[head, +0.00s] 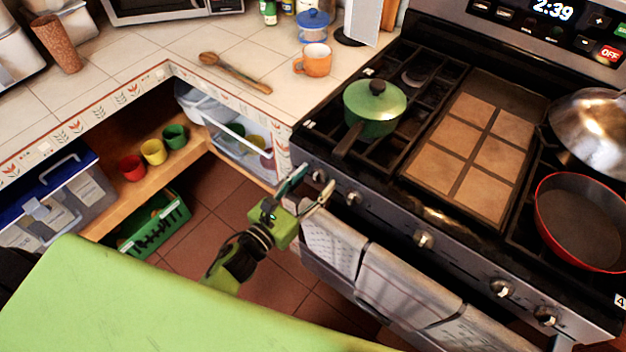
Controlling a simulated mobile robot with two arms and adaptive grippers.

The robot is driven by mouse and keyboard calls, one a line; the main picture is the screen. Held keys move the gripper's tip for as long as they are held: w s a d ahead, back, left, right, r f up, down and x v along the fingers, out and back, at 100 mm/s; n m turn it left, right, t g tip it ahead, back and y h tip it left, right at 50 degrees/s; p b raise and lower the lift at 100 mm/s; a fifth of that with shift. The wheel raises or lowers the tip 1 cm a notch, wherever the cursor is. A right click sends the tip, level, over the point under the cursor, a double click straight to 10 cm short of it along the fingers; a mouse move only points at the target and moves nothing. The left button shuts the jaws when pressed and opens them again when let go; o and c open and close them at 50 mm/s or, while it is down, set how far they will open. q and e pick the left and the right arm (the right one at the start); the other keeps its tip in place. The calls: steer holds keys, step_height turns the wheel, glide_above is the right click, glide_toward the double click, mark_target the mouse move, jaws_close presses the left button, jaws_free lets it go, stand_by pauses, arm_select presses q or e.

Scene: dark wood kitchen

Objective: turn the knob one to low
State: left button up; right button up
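The stove front (385,222) runs diagonally on the right, with several silver knobs along it. The leftmost knob (319,176) is at the stove's near left corner; which way it points is too small to tell. Another knob (353,198) is just right of it, and one more (424,239) is further along. My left gripper (316,179) is in front of the leftmost knob, its two fingers spread with the knob between or just beyond their tips. I cannot tell whether they touch it. My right gripper is not in view.
A green lidded pot (375,108) stands on the left burners, its handle toward the front. A red-rimmed pan (582,222) is at the right. Towels (405,285) hang below the knobs. An orange mug (314,60) and wooden spoon (235,73) are on the tiled counter.

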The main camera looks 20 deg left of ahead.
arm_select(q)
steer(key=c, duration=0.9)
